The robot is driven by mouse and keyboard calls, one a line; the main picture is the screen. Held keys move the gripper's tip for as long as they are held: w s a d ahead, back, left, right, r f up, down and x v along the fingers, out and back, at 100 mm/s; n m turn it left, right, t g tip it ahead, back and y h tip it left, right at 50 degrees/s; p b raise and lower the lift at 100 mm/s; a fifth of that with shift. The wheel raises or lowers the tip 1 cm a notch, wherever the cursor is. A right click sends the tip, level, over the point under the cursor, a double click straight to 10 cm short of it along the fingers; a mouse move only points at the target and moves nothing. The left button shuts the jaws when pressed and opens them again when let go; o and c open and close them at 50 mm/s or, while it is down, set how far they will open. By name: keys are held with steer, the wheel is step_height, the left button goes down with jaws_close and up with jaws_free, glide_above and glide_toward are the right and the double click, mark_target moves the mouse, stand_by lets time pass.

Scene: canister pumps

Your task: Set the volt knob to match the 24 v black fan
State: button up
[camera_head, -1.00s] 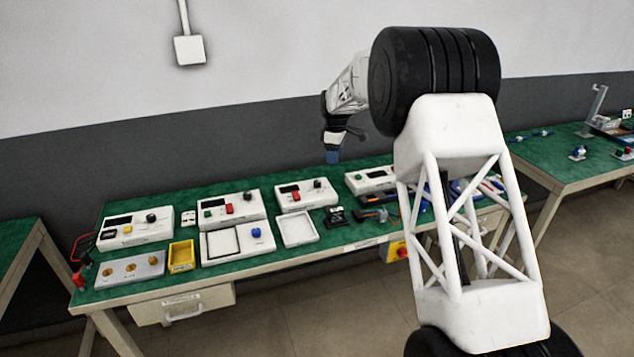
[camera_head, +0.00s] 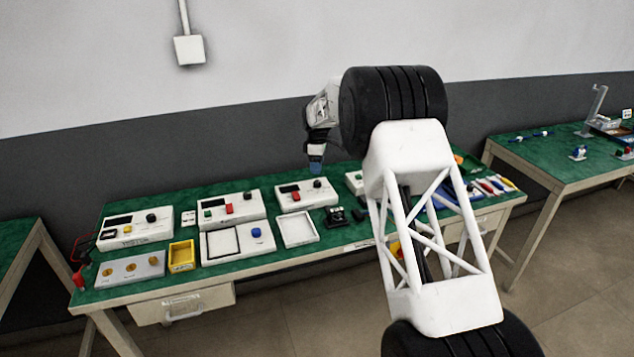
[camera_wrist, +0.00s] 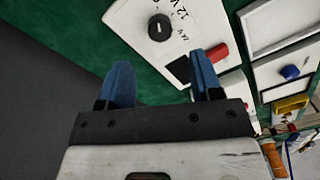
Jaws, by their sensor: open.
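A white box (camera_head: 302,199) with a black knob (camera_head: 317,184) and a red switch stands at the middle of the green bench. In the wrist view the box (camera_wrist: 150,40) shows the round black knob (camera_wrist: 159,27) with a pale pointer line, and printed marks that seem to read 12 V and 24 V beside it. My gripper (camera_head: 316,164) is above this box, apart from it. In the wrist view its blue fingers (camera_wrist: 158,68) are spread and empty, with the knob beyond the gap between their tips. A black fan (camera_head: 335,216) sits in front of the box.
Two more white boxes with black knobs (camera_head: 151,217) (camera_head: 247,196) stand to the left. A white tray (camera_head: 298,243), a panel with a blue knob (camera_head: 256,232) and a yellow bin (camera_head: 181,268) are in front. My arm hides part of the bench's right side.

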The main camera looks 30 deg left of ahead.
mark_target(317, 181)
steer(key=shift+s+f, duration=0.1)
steer(key=shift+f, duration=3.65)
steer(key=c, duration=0.9)
